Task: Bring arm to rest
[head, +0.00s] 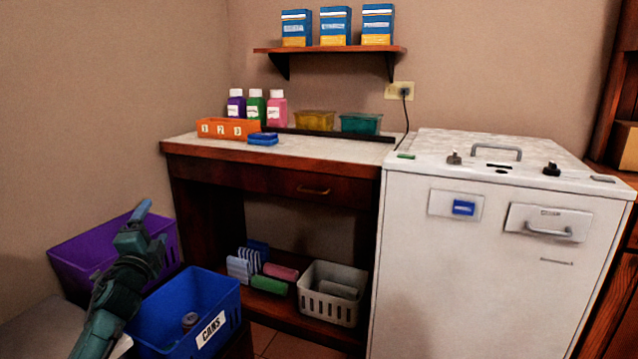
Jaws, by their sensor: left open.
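My left arm comes in from the lower left, and my left gripper (143,214) is raised in front of the purple bin (65,262) and left of the blue bin. The gripper is seen nearly edge-on, with a grey-blue finger pointing up and to the right. It is open, and I see nothing held in it. My right gripper is not in view.
The blue bin (160,335) labelled CANS holds a can (190,321). A wooden desk (270,180) carries bottles and boxes; a grey basket (333,311) sits on its lower shelf. A white machine (470,270) stands at the right. Space above the bins is clear.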

